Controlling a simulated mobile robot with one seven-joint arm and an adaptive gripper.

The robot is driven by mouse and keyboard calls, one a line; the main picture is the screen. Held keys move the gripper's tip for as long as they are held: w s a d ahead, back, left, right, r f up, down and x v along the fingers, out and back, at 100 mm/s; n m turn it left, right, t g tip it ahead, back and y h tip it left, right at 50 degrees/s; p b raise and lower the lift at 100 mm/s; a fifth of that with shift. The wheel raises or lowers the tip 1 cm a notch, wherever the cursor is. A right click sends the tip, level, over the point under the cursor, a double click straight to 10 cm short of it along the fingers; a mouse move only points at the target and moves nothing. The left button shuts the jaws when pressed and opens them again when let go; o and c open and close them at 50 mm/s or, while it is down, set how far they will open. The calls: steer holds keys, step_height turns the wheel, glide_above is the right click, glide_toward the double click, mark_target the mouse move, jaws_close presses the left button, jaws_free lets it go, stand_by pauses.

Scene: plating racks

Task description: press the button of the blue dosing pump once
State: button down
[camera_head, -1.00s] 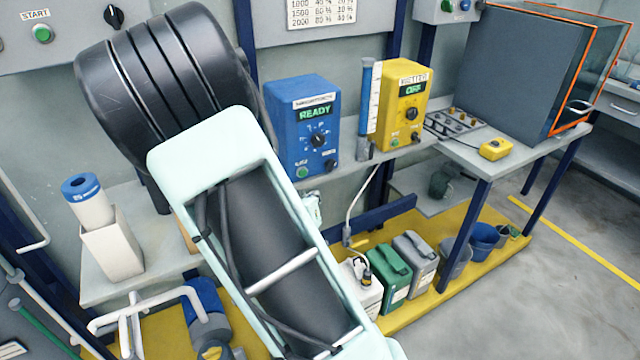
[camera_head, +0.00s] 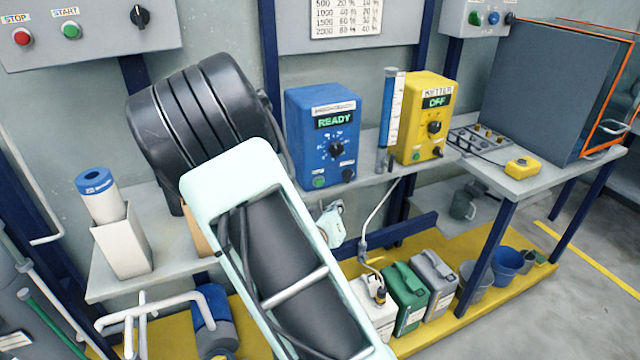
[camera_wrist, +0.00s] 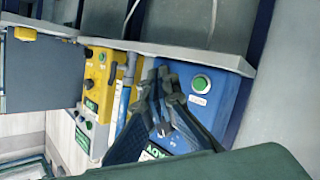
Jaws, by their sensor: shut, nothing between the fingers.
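The blue dosing pump (camera_head: 300,135) stands on the grey wall shelf. Its display reads READY, and a dark dial sits below it. A round green button (camera_head: 319,182) is at the lower left of its front. In the wrist view the pump (camera_wrist: 228,80) appears upside down, with the green button (camera_wrist: 201,83) in plain sight. My gripper (camera_wrist: 163,120) is shut and empty, in front of the pump's face and to the left of the button in that view. I cannot tell its gap from the pump. In the head view my arm hides the gripper.
A wall panel (camera_head: 100,25) has STOP and START buttons. Several canisters (camera_head: 407,290) stand on the yellow platform below.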

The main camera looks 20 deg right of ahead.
glide_toward(326, 182)
steer(key=shift+w+d+f, duration=0.25)
steer(key=shift+w+d, duration=0.05)
steer(key=shift+d, duration=0.25)
steer(key=shift+w+d+f, duration=0.3)
steer(key=shift+d, duration=0.25)
steer(key=shift+w+d+f, duration=0.25)
steer(key=shift+w+d, duration=0.05)
steer(key=shift+d, duration=0.25)
steer(key=shift+w+p, duration=0.3)
steer(key=shift+w, duration=0.1)
steer(key=shift+w, duration=0.5)
stand_by(0.8)
steer(key=shift+s, duration=0.9)
steer(key=shift+s, duration=0.1)
steer(key=s, duration=0.5)
